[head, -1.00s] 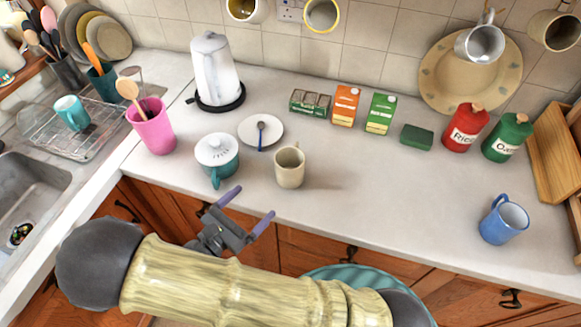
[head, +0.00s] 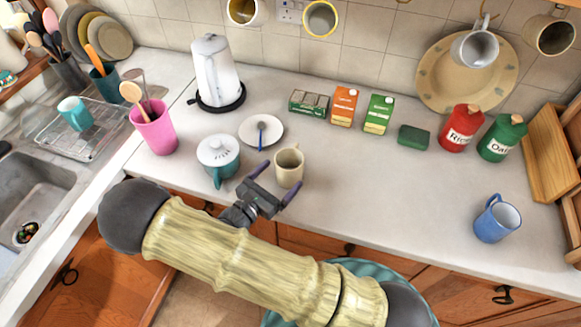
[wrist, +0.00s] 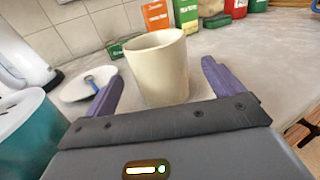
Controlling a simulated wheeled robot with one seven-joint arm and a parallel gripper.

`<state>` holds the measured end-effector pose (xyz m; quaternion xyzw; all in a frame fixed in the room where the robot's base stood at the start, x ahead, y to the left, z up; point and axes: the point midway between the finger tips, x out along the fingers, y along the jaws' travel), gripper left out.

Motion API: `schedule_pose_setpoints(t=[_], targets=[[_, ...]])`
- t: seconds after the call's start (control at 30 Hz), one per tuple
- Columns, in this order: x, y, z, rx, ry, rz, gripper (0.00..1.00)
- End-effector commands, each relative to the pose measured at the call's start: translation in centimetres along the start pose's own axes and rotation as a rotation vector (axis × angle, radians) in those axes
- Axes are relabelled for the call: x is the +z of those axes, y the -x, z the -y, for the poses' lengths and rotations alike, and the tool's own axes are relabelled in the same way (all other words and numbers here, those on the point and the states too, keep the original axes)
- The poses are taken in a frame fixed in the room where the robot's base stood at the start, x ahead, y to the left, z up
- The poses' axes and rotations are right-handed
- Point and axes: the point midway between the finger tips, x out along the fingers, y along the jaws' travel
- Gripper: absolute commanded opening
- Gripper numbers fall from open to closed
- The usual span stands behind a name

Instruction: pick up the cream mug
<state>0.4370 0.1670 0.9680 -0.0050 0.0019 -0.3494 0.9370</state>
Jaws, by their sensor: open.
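The cream mug (head: 289,168) stands upright on the counter, just beyond my gripper. In the wrist view the cream mug (wrist: 158,68) is straight ahead, between and beyond my fingertips, and its handle does not show clearly. My gripper (head: 279,180) is open and empty at the counter's front edge, one finger on each side of the line to the mug. In the wrist view my gripper (wrist: 160,88) shows both purple fingers spread wide. I cannot tell whether a finger touches the mug.
A teal lidded pot (head: 218,158) stands close on the mug's left. A white saucer with a spoon (head: 275,130) lies behind left. The counter right of the cream mug is clear.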

Motion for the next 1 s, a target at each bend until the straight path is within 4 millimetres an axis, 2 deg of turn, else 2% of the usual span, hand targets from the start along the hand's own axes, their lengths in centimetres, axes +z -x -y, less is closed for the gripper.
schedule_pose_setpoints(t=[0.17, 0.43, 1.0], targets=[[-0.1, -1.5, 0.1, -0.008, 0.001, 0.002, 0.92], [-0.7, -5.2, 0.0, -0.009, 0.0, 0.001, 0.92], [-0.8, -5.3, -0.1, -0.004, -0.001, 0.0, 0.92]])
